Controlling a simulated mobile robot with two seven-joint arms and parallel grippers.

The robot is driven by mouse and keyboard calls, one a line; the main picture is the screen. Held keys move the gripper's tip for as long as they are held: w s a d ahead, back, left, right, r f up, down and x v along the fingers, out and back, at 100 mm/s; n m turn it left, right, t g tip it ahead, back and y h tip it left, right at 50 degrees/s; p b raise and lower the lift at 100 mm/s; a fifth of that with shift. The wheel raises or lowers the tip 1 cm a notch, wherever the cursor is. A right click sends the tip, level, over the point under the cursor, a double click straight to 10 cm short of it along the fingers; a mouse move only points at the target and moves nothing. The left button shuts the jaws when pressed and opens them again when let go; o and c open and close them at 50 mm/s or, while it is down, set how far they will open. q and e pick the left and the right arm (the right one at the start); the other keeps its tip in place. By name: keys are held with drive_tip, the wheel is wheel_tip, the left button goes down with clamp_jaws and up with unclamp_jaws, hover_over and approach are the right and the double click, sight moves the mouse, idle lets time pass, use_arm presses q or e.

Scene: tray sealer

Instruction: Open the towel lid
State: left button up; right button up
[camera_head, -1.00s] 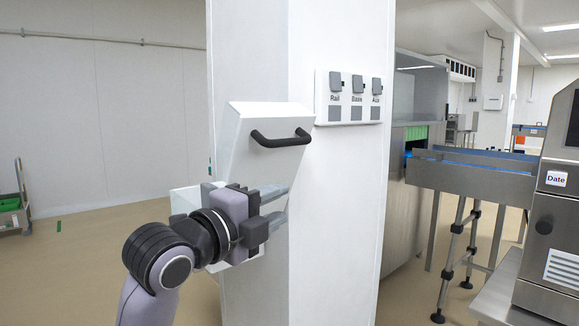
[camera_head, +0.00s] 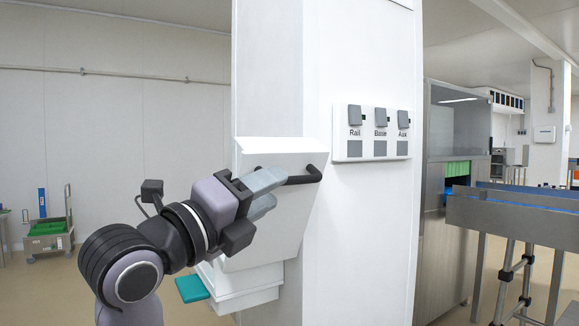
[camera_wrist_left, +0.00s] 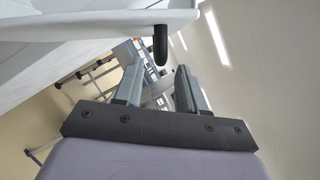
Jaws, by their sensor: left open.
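The towel lid (camera_head: 285,220) is the white sloped front of a box on the white pillar. It looks shut. Its black bar handle (camera_head: 307,176) sticks out near the top; the gripper hides its left part. My left gripper (camera_head: 274,190) is open at the left part of the handle, fingers pointing up and right. In the left wrist view the handle (camera_wrist_left: 160,45) shows as a dark rounded end just ahead of and between the open fingertips (camera_wrist_left: 160,70). I cannot tell whether they touch it. My right gripper is in neither view.
A white tray (camera_head: 245,297) and a flat teal piece (camera_head: 192,288) are below the lid. A switch panel (camera_head: 378,133) labelled Rail, Base and Aux is on the pillar to the right. A cart with green crates (camera_head: 48,228) stands far left. A metal conveyor (camera_head: 520,215) is at right.

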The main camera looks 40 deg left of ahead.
use_arm(q)
drive_tip(key=p+x, duration=0.3)
drive_tip(key=p, duration=0.2)
drive_tip(key=shift+w+r+p, duration=0.1)
drive_tip(key=shift+w+p, duration=0.15)
drive_tip(key=shift+p, duration=0.05)
drive_tip(key=shift+x, duration=1)
clamp_jaws()
